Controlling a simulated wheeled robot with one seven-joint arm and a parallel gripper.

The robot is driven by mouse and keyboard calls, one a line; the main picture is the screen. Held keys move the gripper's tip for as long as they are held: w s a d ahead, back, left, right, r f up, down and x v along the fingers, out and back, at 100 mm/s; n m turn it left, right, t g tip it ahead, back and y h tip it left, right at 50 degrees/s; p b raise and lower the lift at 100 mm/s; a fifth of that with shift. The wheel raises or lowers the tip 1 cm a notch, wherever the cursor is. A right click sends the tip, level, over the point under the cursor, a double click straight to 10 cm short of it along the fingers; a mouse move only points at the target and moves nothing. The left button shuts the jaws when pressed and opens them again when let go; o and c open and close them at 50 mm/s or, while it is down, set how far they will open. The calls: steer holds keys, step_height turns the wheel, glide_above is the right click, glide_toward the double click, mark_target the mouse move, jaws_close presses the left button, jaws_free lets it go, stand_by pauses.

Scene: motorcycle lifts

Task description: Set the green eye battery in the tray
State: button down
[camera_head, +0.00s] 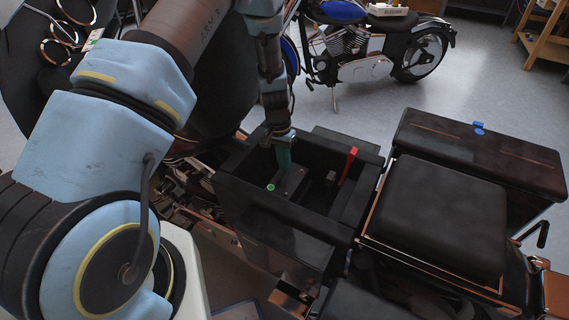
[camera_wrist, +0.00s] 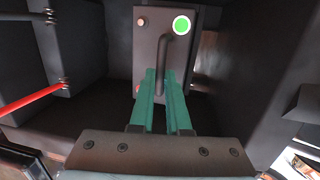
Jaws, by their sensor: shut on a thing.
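The battery (camera_head: 289,183) is a dark box with a green round eye on its top. In the wrist view the battery (camera_wrist: 195,50) has a thin dark handle, with the green eye at its upper right. My gripper (camera_head: 284,160) has green fingers and is shut on the battery's handle; the fingers also show in the wrist view (camera_wrist: 165,88). The battery is inside the black open tray (camera_head: 262,224) on the motorcycle. I cannot tell whether its underside touches the tray floor.
A red strap or bar (camera_head: 348,166) and a small dark post stand in the right part of the tray. A black seat (camera_head: 440,215) and a dark side case (camera_head: 480,150) lie to the right. Another motorcycle (camera_head: 365,45) stands behind on open grey floor.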

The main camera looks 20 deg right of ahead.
steer(key=shift+d+f, duration=0.1)
steer(key=shift+f, duration=0.15)
steer(key=c, duration=0.8)
jaws_free()
steer(key=shift+f, duration=0.1)
step_height(320, 180, up, 11)
steer(key=w+a+b, duration=0.1)
steer(key=b, duration=0.1)
steer(key=shift+f, duration=0.1)
